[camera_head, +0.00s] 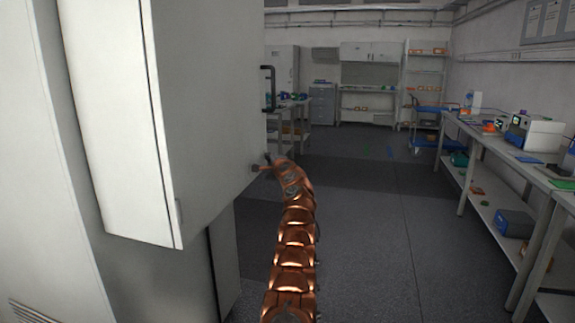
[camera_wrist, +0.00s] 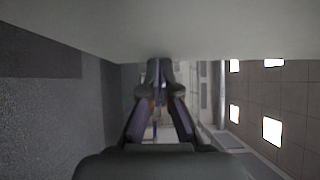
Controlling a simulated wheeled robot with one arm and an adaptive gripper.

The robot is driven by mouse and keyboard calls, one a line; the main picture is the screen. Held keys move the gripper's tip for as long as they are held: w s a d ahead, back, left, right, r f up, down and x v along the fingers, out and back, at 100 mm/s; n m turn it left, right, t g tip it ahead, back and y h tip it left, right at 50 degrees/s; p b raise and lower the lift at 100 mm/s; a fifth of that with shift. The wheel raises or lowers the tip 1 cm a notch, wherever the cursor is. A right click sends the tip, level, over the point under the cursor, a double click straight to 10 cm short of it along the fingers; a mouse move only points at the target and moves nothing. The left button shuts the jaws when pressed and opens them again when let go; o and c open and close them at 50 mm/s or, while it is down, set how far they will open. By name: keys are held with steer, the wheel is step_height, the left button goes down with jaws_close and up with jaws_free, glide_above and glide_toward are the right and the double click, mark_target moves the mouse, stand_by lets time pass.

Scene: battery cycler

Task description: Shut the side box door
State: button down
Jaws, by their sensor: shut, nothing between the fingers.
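The side box (camera_head: 115,130) is a pale white box standing out from the tall cabinet at the left of the head view. A broad white panel, which looks like its door (camera_head: 205,100), spans to the right, with a black handle (camera_head: 268,88) at its far edge. I cannot tell how wide any door gap is. My gripper (camera_head: 256,168) is at the lower right edge of this panel, very close to it; contact cannot be made out. In the wrist view my gripper (camera_wrist: 158,75) is shut and empty, beneath a pale flat surface filling the top.
A long bench (camera_head: 490,140) with devices and bins runs along the right wall. A blue cart (camera_head: 428,125), shelves and cabinets stand at the back. The dark grey floor (camera_head: 370,230) between the box and the bench is clear.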

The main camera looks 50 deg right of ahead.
steer(key=s+a+b, duration=0.2)
steer(key=s+b, duration=0.4)
steer(key=s, duration=0.6)
steer(key=shift+s, duration=0.35)
stand_by(0.4)
